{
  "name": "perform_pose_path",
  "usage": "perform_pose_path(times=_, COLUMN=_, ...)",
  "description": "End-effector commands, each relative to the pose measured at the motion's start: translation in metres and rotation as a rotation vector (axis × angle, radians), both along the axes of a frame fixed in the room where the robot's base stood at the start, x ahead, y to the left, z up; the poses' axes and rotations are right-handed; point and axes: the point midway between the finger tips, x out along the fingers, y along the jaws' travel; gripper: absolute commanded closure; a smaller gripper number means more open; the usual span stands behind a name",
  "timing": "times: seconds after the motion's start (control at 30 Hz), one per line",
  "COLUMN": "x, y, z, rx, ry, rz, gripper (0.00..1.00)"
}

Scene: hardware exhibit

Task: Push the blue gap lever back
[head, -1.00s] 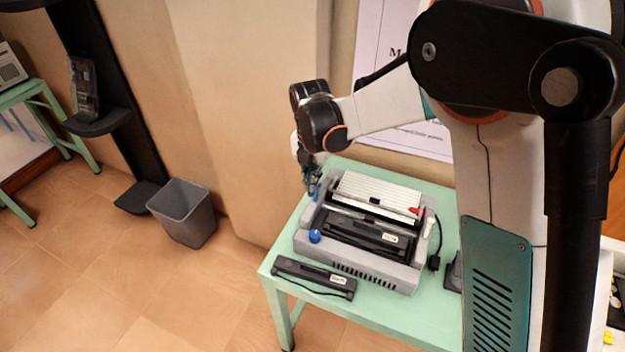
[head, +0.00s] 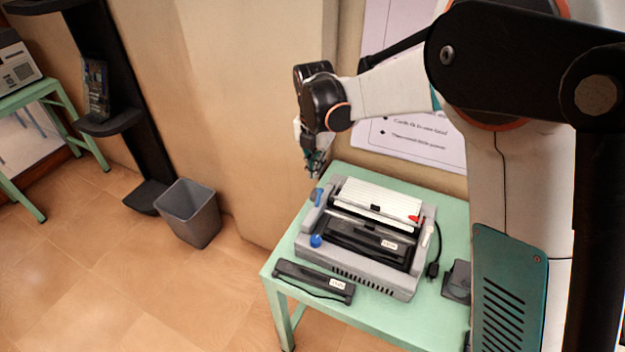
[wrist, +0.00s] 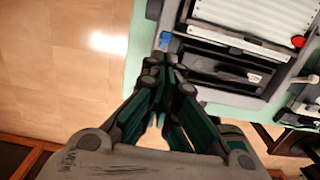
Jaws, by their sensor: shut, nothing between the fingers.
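The blue gap lever (head: 317,196) stands at the left side of the grey binding machine (head: 370,278), near its back left corner. It also shows as a blue piece in the wrist view (wrist: 164,41). My gripper (head: 316,172) is shut and empty, above and slightly behind the lever in the head view, apart from it. In the wrist view my fingertips (wrist: 160,60) show just below the blue piece. A round blue knob (head: 316,241) sits at the machine's front left.
The machine stands on a green table (head: 345,311). A black bar (head: 313,280) with a cable lies in front of it. A black device (head: 457,280) is at the right. A grey bin (head: 190,214) stands on the floor at left.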

Motion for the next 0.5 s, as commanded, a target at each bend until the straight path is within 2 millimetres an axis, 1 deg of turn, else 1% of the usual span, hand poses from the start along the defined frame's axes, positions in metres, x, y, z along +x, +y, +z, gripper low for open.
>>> perform_pose_path(times=0.03, x=0.007, y=-0.003, z=0.008, rx=0.000, ry=0.000, rz=-0.003, gripper=1.00)
perform_pose_path(times=0.2, x=0.023, y=-0.009, z=0.022, rx=0.000, ry=0.000, rz=-0.001, gripper=1.00)
perform_pose_path(times=0.3, x=0.028, y=-0.011, z=0.026, rx=0.000, ry=0.000, rz=-0.001, gripper=1.00)
perform_pose_path(times=0.5, x=0.030, y=-0.012, z=0.028, rx=0.000, ry=0.000, rz=-0.001, gripper=1.00)
